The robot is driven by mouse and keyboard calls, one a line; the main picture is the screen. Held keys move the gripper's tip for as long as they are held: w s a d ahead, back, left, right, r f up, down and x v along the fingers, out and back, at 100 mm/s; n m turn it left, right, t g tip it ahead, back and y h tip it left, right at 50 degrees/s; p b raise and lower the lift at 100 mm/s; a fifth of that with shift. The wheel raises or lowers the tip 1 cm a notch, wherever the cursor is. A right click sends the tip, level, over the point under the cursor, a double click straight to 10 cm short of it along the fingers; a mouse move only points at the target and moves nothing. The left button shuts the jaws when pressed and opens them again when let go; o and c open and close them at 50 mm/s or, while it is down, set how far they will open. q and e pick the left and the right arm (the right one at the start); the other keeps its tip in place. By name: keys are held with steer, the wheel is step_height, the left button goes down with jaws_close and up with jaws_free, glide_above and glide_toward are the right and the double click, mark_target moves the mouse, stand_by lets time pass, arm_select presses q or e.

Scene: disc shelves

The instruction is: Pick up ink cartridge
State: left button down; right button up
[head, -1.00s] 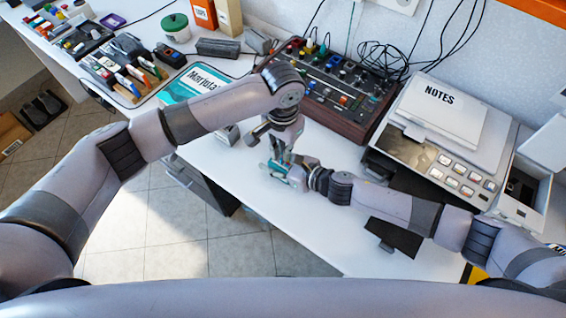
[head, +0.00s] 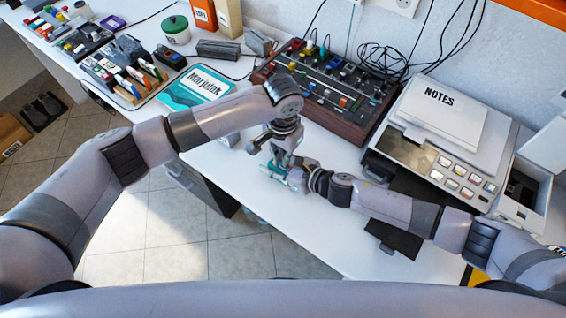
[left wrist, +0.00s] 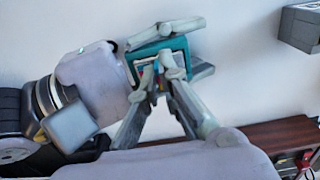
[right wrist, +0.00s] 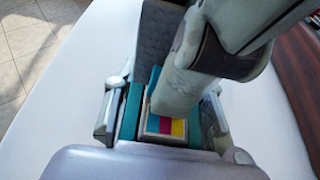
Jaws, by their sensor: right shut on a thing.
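The ink cartridge is a small teal block, seen in the left wrist view (left wrist: 178,45) and right wrist view (right wrist: 131,112). A cyan, magenta and yellow label shows on it in the right wrist view. My right gripper (head: 287,176) is shut on the cartridge, its fingers on either side of it, low over the white desk. My left gripper (head: 279,160) reaches down to the same cartridge from above. Its fingers come close together at the cartridge in the left wrist view (left wrist: 160,75). In the right wrist view they cover part of it, and their grip is unclear.
A dark red mixer-like box (head: 335,117) with knobs stands behind the grippers. A printer (head: 450,140) with a notes pad is to the right, and a teal and white booklet (head: 197,86) to the left. Bare white desk (head: 300,235) lies in front.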

arm_select(q)
steer(key=shift+r, duration=0.1)
step_height(320, 180, up, 10)
stand_by(0.4)
arm_select(e)
steer(key=o, duration=1.2)
steer(key=v, duration=1.2)
